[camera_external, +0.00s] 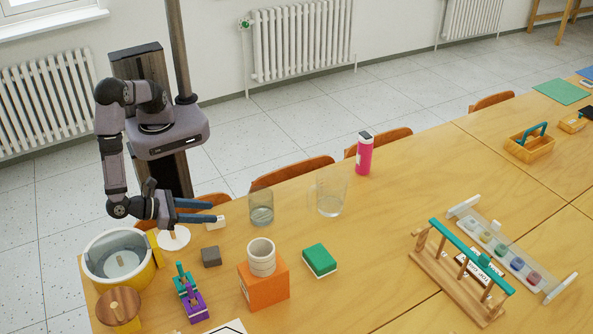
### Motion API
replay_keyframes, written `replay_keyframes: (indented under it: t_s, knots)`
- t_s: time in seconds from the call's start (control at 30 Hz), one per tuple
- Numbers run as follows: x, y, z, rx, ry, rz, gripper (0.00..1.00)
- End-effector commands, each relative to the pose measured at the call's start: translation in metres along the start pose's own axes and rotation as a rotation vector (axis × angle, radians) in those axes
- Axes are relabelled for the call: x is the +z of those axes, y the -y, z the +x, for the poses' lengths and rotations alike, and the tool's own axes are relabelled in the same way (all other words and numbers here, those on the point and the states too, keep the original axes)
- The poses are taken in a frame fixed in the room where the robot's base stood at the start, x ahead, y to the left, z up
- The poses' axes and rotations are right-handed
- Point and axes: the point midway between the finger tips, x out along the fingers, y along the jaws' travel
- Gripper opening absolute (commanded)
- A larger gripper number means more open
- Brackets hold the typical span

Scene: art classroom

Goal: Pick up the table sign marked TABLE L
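No lettering reading TABLE L can be made out in this view. A small pale block or card (215,224) stands on the table at the tips of my gripper's fingers, and its face is too small to read. A white label with dark lettering (486,266) lies at the wooden rack on the right, but its words are not legible. My gripper (213,212) is low over the near left of the table, with its two blue fingers spread apart and pointing right. Its lower fingertip overlaps the pale block in the picture; I cannot tell whether they touch.
A white disc with a wooden peg (173,238) and a yellow-rimmed tub (120,265) are close below my gripper. A grey block (211,256), glass jar (261,206), clear jug (329,194), orange box (267,284) and green block (320,261) stand nearby.

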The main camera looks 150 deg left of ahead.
Motion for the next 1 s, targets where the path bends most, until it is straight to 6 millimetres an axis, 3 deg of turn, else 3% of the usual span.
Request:
replay_keyframes:
  t_s: [0.23, 0.47, 0.7, 1.0]
  knots:
    - [-0.007, -0.001, 0.003, 0.001, 0.000, 0.001, 0.39]
    - [-0.031, -0.001, 0.014, 0.002, 0.000, 0.002, 0.39]
    - [-0.029, -0.001, 0.039, 0.002, -0.001, -0.001, 0.39]
    - [-0.029, -0.001, 0.042, 0.001, -0.001, -0.001, 0.39]
